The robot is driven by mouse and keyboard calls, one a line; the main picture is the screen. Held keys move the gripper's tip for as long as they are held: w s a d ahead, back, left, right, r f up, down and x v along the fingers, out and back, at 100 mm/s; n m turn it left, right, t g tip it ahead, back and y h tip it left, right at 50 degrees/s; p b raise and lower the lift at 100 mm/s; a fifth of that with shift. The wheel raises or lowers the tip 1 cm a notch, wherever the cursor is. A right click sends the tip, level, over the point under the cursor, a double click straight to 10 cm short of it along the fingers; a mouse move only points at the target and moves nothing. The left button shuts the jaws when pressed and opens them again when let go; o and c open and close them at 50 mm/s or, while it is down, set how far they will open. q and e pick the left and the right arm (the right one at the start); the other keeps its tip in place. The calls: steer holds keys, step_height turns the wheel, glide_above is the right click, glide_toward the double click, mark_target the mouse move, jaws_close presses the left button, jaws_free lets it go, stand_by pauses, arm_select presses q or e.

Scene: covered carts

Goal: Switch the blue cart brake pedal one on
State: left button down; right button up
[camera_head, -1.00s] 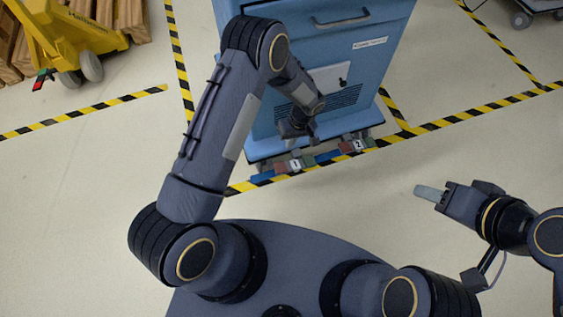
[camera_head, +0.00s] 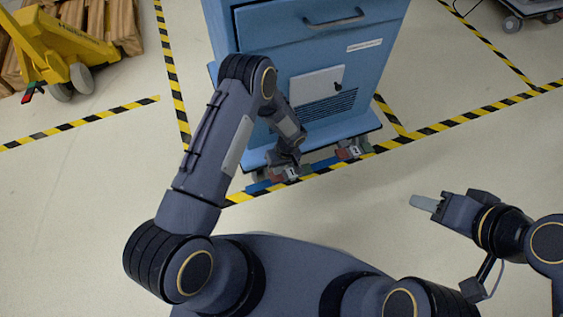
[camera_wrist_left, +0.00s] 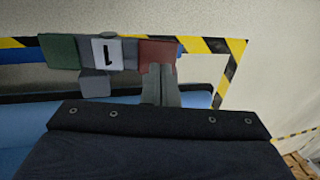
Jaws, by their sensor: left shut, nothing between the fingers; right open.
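The blue cart (camera_head: 318,62) stands at the top centre of the head view. Brake pedal one (camera_head: 292,174) sits low at its near edge and bears a "1" label. In the left wrist view, pedal one (camera_wrist_left: 107,52) has a green part at left and a red part at right. My left gripper (camera_head: 290,161) is shut and empty, just above pedal one. In the wrist view its fingertips (camera_wrist_left: 162,72) overlap the lower part of the red side; I cannot tell whether they touch. My right gripper (camera_head: 425,203) is open and empty, over the floor at right.
Brake pedal two (camera_head: 352,152) is to the right of pedal one on the same cart. A yellow pallet truck (camera_head: 60,50) stands at top left. Yellow-black tape (camera_head: 455,122) marks the floor. The floor between the cart and my base is clear.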

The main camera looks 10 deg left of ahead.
mark_target(271, 177)
arm_select(q)
steer(key=shift+x, duration=0.9)
steer(key=shift+a, duration=0.1)
steer(key=shift+s+a+f+t+h+b, duration=0.3)
steer(key=shift+f+t+h+b, duration=0.15)
steer(key=shift+h, duration=0.15)
steer(key=shift+s+a+f+t+h+b, duration=0.1)
steer(key=shift+a+f+t+h+b, duration=0.1)
steer(key=shift+f+t+h+b, duration=0.3)
steer(key=shift+s+a+f+b, duration=0.15)
steer(key=shift+a+f+b, duration=0.15)
steer(key=shift+f+b, duration=0.35)
steer(key=shift+s+a+f, duration=0.1)
steer(key=shift+s, duration=0.05)
